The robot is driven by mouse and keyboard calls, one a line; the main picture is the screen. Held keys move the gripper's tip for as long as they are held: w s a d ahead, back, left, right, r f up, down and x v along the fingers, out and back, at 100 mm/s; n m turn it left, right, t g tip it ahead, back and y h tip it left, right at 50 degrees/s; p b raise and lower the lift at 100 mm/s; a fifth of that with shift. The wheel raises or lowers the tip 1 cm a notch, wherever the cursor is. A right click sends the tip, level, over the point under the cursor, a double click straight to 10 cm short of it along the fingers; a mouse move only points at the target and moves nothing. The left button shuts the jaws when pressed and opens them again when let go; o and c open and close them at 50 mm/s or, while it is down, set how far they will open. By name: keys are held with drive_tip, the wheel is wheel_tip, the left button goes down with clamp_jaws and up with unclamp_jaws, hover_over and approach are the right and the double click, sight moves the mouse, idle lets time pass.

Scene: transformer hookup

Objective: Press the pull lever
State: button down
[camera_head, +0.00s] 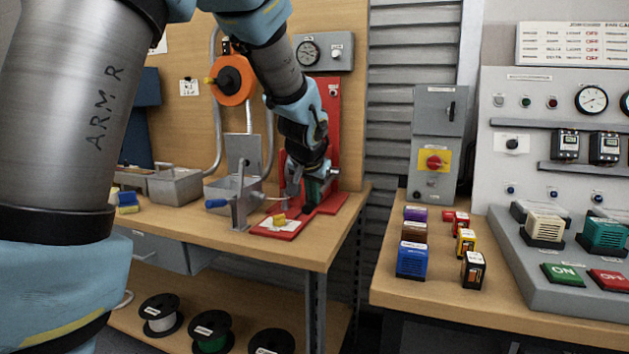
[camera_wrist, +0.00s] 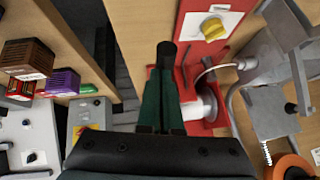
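A red press stand (camera_head: 328,115) with a red base (camera_wrist: 193,128) stands on the left bench. In the wrist view, a black lever grip (camera_wrist: 166,53), apparently the pull lever's, shows right at my fingertips. My gripper (camera_wrist: 163,82) points down at the stand, its two green fingers close together at the grip. In the head view, my gripper (camera_head: 313,196) is low beside the red column, and the lever is mostly hidden behind it. A yellow knob (camera_wrist: 212,29) on a white plate sits on the red base, apart from my fingers.
An orange reel (camera_head: 232,80) hangs behind. Metal bins (camera_head: 176,187) are further left. The right bench holds coloured blocks (camera_head: 411,260) and a control panel (camera_head: 560,290). A gap separates the benches.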

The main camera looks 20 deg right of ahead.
drive_tip(key=s+f+b+v, duration=0.1)
drive_tip(key=v, duration=1)
drive_tip(key=shift+s+a+r, duration=0.2)
drive_tip(key=shift+a+r, duration=0.1)
drive_tip(key=shift+a, duration=0.05)
drive_tip(key=shift+a, duration=0.1)
drive_tip(key=a+f+n+g+y+p, duration=0.2)
drive_tip(key=a+f+n+p, duration=0.15)
drive_tip(key=a, duration=0.75)
drive_tip(key=a+f+n+g+y+p, duration=0.1)
drive_tip(key=a+f+n+p, duration=0.2)
drive_tip(key=a, duration=0.8)
drive_tip(key=s+a+f+n+g+p, duration=0.2)
drive_tip(key=s+a+p, duration=0.1)
drive_tip(key=s+a, duration=0.4)
drive_tip(key=shift+s+a+y+p, duration=0.15)
drive_tip(key=shift+a+y+p, duration=0.2)
drive_tip(key=shift+a, duration=0.65)
